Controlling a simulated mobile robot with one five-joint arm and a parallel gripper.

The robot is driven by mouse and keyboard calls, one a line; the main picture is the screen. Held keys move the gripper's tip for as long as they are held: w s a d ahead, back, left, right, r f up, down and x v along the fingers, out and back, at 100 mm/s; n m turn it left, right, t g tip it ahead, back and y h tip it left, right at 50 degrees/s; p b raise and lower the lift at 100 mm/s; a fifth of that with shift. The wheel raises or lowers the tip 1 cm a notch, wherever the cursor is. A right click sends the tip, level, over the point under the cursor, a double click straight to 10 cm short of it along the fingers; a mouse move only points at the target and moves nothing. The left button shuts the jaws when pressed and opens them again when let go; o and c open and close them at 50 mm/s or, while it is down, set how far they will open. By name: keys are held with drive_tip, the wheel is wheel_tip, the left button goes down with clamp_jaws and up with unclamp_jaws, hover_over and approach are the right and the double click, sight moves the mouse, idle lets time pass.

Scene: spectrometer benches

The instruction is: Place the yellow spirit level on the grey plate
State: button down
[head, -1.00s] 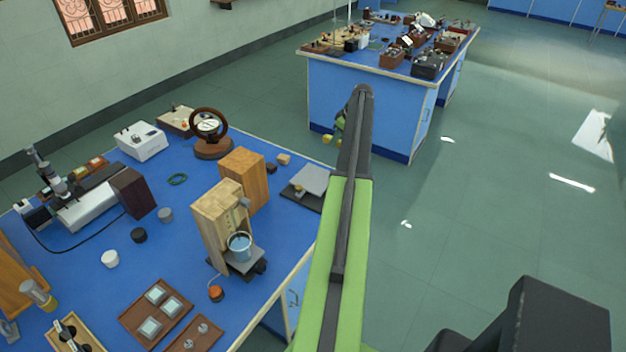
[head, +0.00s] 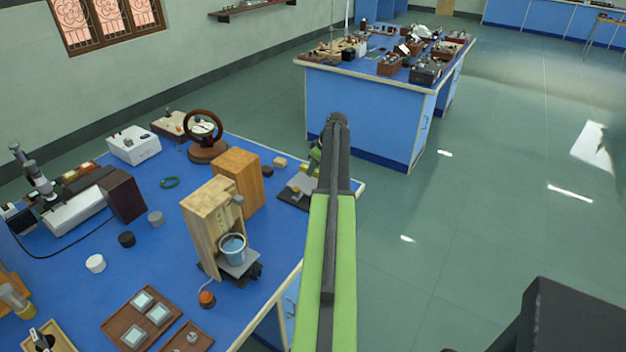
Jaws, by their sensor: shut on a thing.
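The grey plate (head: 298,183) lies on a dark base near the right corner of the blue bench, partly hidden behind my arm. My gripper (head: 311,168) is over the plate, mostly hidden by my dark forearm. It is shut on the yellow spirit level (head: 304,168), of which only small yellow parts show. I cannot tell whether the level touches the plate.
A wooden block (head: 238,178) and a wooden stand with a blue cup (head: 232,249) stand left of the plate. A small wooden block (head: 280,162) is close beside it. A handwheel instrument (head: 206,140) is further left. Open floor lies right of the bench.

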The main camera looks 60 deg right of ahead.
sight(316, 170)
wheel_tip(316, 170, down, 4)
drive_tip(key=shift+r+b, duration=0.2)
drive_tip(key=shift+b, duration=1.05)
drive_tip(key=shift+r, duration=0.25)
drive_tip(key=shift+f, duration=0.2)
drive_tip(key=c, duration=1.2)
unclamp_jaws()
drive_tip(key=shift+o, duration=0.2)
drive_tip(key=shift+r, duration=0.2)
drive_tip(key=shift+r+p, duration=0.3)
drive_tip(key=shift+p, duration=0.25)
drive_tip(key=p+v, duration=1)
drive_tip(key=v, duration=0.1)
drive_tip(key=shift+s+r, duration=0.15)
drive_tip(key=shift+r, duration=0.05)
